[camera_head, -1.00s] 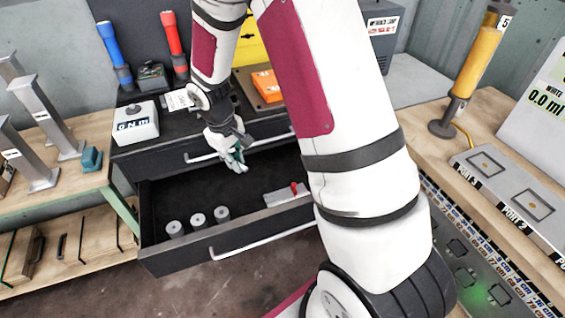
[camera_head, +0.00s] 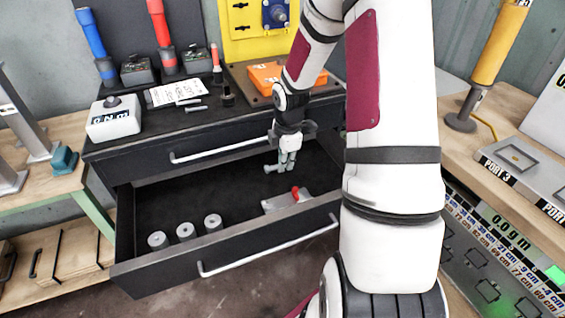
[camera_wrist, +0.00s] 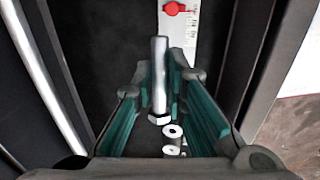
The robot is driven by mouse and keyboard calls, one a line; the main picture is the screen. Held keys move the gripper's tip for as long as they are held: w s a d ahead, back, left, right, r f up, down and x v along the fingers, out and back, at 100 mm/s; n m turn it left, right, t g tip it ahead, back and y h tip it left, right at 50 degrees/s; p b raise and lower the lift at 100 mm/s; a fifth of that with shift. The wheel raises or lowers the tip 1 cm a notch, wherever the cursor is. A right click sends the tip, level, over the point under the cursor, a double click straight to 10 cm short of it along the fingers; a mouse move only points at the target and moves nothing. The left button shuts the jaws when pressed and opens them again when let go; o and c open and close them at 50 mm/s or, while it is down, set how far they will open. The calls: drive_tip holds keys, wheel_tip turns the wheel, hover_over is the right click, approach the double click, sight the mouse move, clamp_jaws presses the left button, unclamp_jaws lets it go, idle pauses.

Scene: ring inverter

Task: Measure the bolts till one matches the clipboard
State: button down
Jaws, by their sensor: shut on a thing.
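My gripper (camera_head: 284,162) hangs over the open drawer (camera_head: 170,277). In the wrist view, its teal fingers (camera_wrist: 165,100) are shut on a grey bolt (camera_wrist: 160,75) with a hex head at the near end. In the head view the held bolt is hard to tell from the fingertips. A measuring tool with a red knob (camera_head: 295,191) lies in the drawer, and its marked white scale (camera_wrist: 190,30) shows beyond the bolt in the wrist view. A white sheet with drawings (camera_head: 172,94), perhaps the clipboard, lies on the cabinet top. Another bolt (camera_head: 196,108) lies just in front of it.
Several grey cylinders (camera_head: 185,231) stand in the drawer's front left. A closed drawer (camera_head: 222,150) lies above it. An N m meter (camera_head: 113,118), a blue torch (camera_head: 95,45), a red torch (camera_head: 160,35) and an orange box (camera_head: 270,77) stand on top. The drawer's middle is clear.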

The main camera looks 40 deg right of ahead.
drive_tip(key=b, duration=1)
hover_over(283, 201)
drive_tip(key=shift+s+f, duration=0.15)
drive_tip(key=shift+f, duration=2.55)
drive_tip(key=shift+s+f, duration=0.1)
drive_tip(key=shift+f, duration=2.6)
drive_tip(key=shift+f+b, duration=1.4)
drive_tip(key=shift+f, duration=0.7)
drive_tip(key=c, duration=1.5)
unclamp_jaws()
drive_tip(key=shift+c, duration=0.2)
drive_tip(key=shift+r, duration=0.1)
wheel_tip(283, 201, up, 12)
drive_tip(key=s, duration=0.1)
drive_tip(key=shift+s+a, duration=0.3)
drive_tip(key=shift+s, duration=0.1)
